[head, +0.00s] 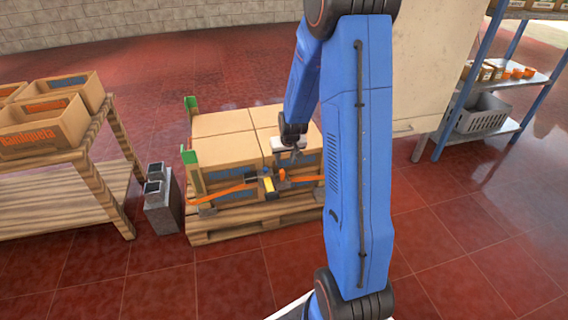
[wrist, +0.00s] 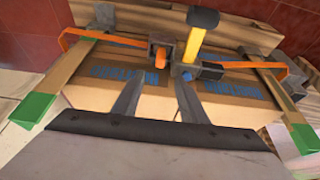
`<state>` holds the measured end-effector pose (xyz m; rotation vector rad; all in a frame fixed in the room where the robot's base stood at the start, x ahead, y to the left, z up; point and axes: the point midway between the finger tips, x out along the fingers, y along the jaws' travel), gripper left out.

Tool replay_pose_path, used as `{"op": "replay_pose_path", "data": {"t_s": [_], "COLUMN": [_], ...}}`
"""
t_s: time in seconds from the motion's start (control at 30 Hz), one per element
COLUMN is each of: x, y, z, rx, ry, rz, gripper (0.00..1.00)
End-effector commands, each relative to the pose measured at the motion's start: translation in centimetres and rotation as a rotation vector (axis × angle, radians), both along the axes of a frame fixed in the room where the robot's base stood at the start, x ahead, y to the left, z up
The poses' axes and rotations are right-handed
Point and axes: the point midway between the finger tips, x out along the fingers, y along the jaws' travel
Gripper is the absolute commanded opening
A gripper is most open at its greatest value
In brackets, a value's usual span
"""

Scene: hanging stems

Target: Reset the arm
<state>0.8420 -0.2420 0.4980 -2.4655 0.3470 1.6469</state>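My blue arm rises through the middle of the head view and bends down toward a strapped pallet load. My gripper (wrist: 158,86) shows two dark fingers spread apart in the wrist view, with nothing between them. In the head view my gripper (head: 281,158) is over the front edge of the cardboard boxes (head: 222,149), close to the strap hardware. An orange strap (head: 236,188) runs across the front of the load. A dark buckle (wrist: 195,70) with a yellow handle (wrist: 195,42) sits on it, just beyond the fingertips. Whether the fingers touch anything is unclear.
The boxes stand on a wooden pallet (head: 245,219) with green corner pieces (head: 190,157). A wooden table (head: 60,200) with open crates is at left, beside a grey stand (head: 161,203). A blue shelf (head: 470,92) with a grey basket (head: 484,115) is at right. Red floor lies open in front.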

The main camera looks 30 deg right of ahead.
Motion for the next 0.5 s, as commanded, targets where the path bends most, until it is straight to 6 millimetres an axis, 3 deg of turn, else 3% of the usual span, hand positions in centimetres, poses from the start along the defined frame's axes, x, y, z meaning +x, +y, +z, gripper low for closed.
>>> {"op": "replay_pose_path", "data": {"t_s": [0.2,0.5], "x": [-1.1,-1.8], "y": [0.3,0.5], "z": [2.8,4.5], "rx": [-0.001,0.0], "ry": [-0.002,0.0], "rz": [0.001,0.001], "gripper": [0.39,0.39]}}
